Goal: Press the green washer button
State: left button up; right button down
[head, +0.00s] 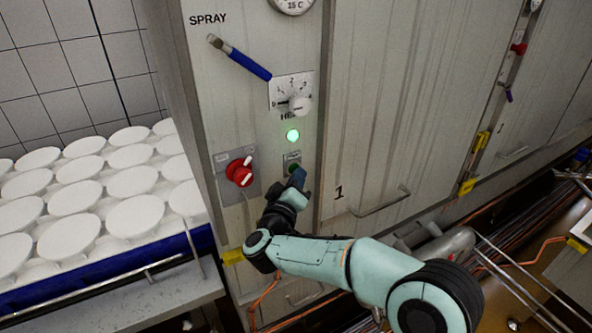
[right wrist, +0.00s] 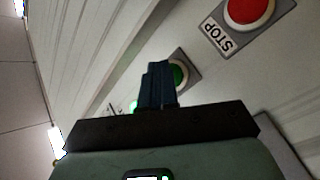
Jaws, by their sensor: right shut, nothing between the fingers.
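The green washer button (head: 294,168) sits on a small plate on the pale cabinet panel, mostly hidden behind my right gripper (head: 298,178) in the head view. In the right wrist view the green button (right wrist: 181,75) shows as a green disc in a pale ring on a grey plate, just right of the shut fingers (right wrist: 157,66). The fingers are together and empty, and their tips are close to the button. I cannot tell whether they touch it. My left gripper is not in view.
A lit green lamp (head: 292,135) is above the button. A red STOP button (right wrist: 248,10) shows in the wrist view.

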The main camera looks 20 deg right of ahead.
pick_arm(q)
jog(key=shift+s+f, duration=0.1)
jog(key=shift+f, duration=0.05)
pick_arm(e)
jog(key=shift+s, duration=0.2)
pick_arm(q)
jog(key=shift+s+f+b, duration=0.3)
jog(key=shift+b, duration=0.05)
pick_arm(e)
jog(key=shift+s+d, duration=0.15)
jog(key=shift+s, duration=0.6)
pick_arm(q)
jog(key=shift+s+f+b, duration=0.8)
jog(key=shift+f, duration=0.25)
pick_arm(e)
jog(key=shift+s+d, duration=0.2)
jog(key=shift+s, duration=1.05)
jog(key=shift+s+d, duration=0.15)
jog(key=shift+s, duration=1.1)
